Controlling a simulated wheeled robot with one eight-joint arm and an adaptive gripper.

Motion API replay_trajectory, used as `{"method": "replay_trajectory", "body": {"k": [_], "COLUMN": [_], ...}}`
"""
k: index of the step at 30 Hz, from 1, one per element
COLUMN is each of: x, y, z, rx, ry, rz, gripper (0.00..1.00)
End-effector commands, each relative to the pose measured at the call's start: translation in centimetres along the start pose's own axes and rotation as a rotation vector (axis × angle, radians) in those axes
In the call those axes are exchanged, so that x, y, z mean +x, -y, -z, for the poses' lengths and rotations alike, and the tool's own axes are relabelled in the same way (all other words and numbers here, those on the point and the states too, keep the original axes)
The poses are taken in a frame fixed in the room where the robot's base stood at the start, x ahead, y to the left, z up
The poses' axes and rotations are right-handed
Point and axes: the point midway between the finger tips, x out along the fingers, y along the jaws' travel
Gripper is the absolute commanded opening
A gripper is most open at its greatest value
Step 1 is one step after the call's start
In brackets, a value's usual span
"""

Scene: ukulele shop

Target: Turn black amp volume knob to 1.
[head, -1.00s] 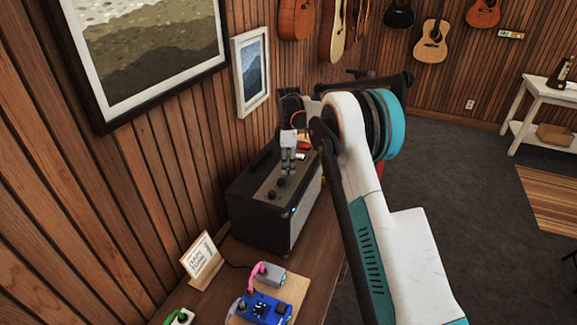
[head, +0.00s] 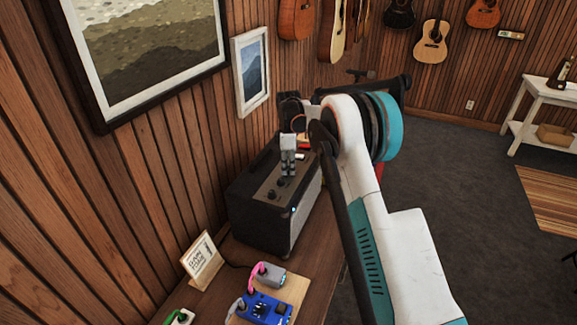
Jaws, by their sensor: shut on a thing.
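The black amp (head: 258,212) stands on the wooden bench against the wall. Its top panel (head: 262,196) carries a row of small black knobs; two show nearer the front, one of them a dark knob (head: 271,194). My gripper (head: 288,171) points down over the far part of this panel, its grey fingers close together. It is shut on a knob of the amp, which the fingers hide. I cannot read the knob's pointer or any numbers. A small blue light (head: 293,210) glows at the panel's front edge.
A blue pedal (head: 266,308), a grey pedal (head: 271,276) with a pink cable and a small sign (head: 201,259) stand on the bench in front of the amp. Framed pictures and guitars hang on the walls. The floor at right is open.

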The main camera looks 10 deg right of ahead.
Motion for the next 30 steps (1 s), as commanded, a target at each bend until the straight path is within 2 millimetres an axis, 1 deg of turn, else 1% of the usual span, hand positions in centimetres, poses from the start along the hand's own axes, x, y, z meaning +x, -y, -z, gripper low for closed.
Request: {"method": "replay_trajectory", "body": {"k": [8, 21, 30], "x": [0.11, 0.08, 0.02], "y": [-0.02, -0.05, -0.04], "z": [0.00, 0.00, 0.00], "rx": [0.141, 0.482, 0.629], "ry": [0.000, -0.001, -0.001], "rz": [-0.001, -0.001, -0.001], "gripper": [0.00, 0.00, 0.00]}}
